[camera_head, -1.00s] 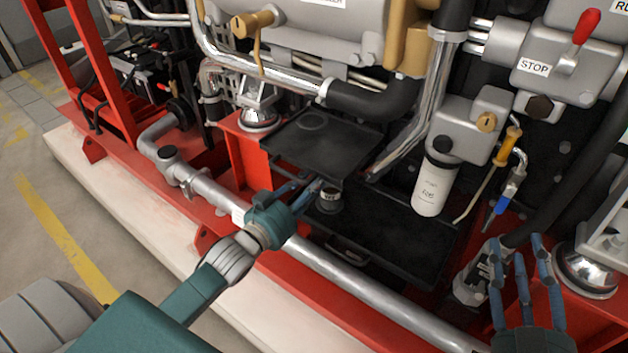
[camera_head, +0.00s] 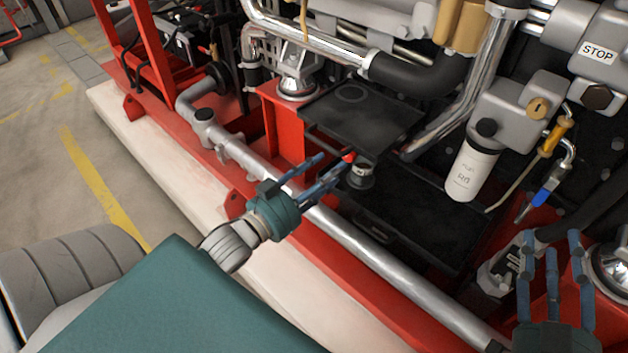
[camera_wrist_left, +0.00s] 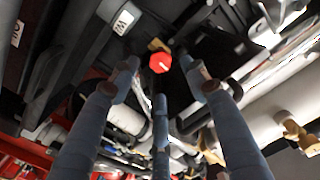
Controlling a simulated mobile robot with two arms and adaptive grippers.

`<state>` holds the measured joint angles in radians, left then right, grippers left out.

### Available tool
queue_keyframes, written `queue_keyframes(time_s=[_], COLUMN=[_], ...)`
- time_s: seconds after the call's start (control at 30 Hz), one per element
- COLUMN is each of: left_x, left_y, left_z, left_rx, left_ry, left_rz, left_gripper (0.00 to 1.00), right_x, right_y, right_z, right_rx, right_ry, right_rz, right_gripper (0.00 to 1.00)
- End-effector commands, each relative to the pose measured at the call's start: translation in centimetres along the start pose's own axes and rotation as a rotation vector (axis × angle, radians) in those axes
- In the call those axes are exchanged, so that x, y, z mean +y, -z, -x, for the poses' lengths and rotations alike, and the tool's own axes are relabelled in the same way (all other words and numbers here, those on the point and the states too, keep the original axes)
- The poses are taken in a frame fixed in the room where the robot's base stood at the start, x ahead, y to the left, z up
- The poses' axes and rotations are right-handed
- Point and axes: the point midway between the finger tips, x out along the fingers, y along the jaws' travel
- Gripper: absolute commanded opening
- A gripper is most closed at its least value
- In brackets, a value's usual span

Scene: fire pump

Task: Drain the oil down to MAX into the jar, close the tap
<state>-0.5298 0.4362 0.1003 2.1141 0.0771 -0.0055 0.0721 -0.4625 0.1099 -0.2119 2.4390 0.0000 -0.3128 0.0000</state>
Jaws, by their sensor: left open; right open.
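The red tap knob (camera_head: 349,156) shows under the edge of the upper black plate, just beyond my left fingertips. In the left wrist view the knob (camera_wrist_left: 160,62), with a white line on its face, sits ahead of the spread fingers. A brass fitting (camera_wrist_left: 158,45) is behind it. A small dark jar with a pale label (camera_head: 359,175) stands below the knob, close to the fingertips; its oil level cannot be seen. My left gripper (camera_head: 330,172) is open and empty, apart from the knob as far as I can tell. My right gripper (camera_head: 552,255) is open and empty at lower right.
A black lower tray (camera_head: 420,235) lies behind a long silver pipe (camera_head: 355,240) along the red frame. The upper black plate (camera_head: 365,112) overhangs the jar. A white filter (camera_head: 470,172), a yellow handle (camera_head: 557,135) and a blue-handled valve (camera_head: 545,192) stand at right.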

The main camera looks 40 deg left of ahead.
Motion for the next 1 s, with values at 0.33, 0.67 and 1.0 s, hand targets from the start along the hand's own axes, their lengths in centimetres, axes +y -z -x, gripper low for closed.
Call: queue_keyframes(time_s=[0.33,0.67,1.0], left_x=[0.0,0.0,0.0], left_y=[0.0,0.0,0.0], left_z=[4.2,4.4,4.4], left_rx=[-0.001,0.0,0.0], left_ry=[0.0,0.0,0.0], left_rz=[0.0,0.0,0.0], left_gripper=[0.46,0.46,0.46], right_x=[0.0,0.0,0.0], right_y=[0.0,0.0,0.0], right_z=[0.0,0.0,0.0], right_rx=[0.0,0.0,0.0], right_ry=[0.0,0.0,0.0], right_rz=[0.0,0.0,0.0], right_gripper=[0.41,0.41,0.41])
